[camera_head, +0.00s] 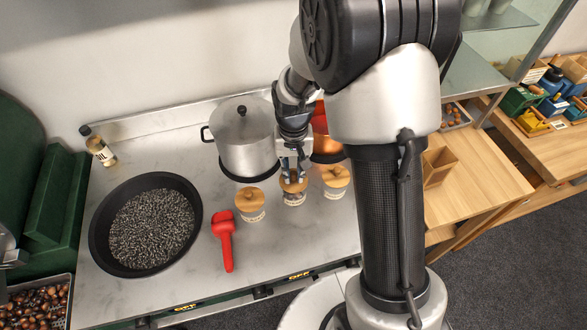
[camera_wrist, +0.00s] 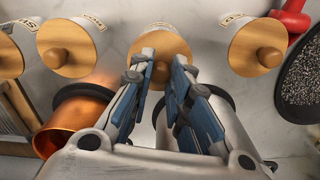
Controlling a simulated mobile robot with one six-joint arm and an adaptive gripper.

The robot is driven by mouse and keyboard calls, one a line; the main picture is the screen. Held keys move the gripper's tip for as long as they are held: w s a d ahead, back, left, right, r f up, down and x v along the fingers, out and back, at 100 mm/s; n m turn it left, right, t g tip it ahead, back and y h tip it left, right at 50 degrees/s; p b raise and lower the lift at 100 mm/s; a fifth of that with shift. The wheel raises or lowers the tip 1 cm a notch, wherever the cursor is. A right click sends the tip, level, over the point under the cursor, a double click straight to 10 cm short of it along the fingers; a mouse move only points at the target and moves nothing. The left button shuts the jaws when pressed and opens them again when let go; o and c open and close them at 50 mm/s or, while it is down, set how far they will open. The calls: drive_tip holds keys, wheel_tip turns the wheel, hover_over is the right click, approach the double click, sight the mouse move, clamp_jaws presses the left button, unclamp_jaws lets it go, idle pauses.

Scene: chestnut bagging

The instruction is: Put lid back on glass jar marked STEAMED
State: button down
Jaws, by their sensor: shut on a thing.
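My gripper (camera_head: 292,176) points down at the middle jar (camera_head: 294,199) in the head view. In the wrist view my gripper (camera_wrist: 163,60) is shut on the knob of a round wooden lid (camera_wrist: 160,42). The lid is level, at the mouth of the glass jar with dark contents; whether it rests fully on the rim I cannot tell. Its label is too small to read. A similar lidded jar (camera_head: 250,204) stands to its left and another (camera_head: 335,182) to its right. The wrist view shows a further wooden lid (camera_wrist: 8,55) at the left edge.
A steel pot (camera_head: 246,143) and a copper pot (camera_wrist: 75,122) stand close behind the jars. A red scoop (camera_head: 224,238) lies left of them. A black pan (camera_head: 101,233) with dark pellets and a small bottle (camera_head: 99,149) are farther left. The counter front is clear.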

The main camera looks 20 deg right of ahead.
drive_tip(key=shift+f, duration=0.1)
idle(0.7)
drive_tip(key=c, duration=1.4)
unclamp_jaws()
drive_tip(key=shift+c, duration=0.2)
drive_tip(key=shift+o, duration=0.6)
drive_tip(key=o, duration=0.4)
drive_tip(key=shift+c, duration=0.2)
drive_tip(key=shift+r+p, duration=2.7)
drive_tip(key=shift+r, duration=0.85)
drive_tip(key=shift+c, duration=0.2)
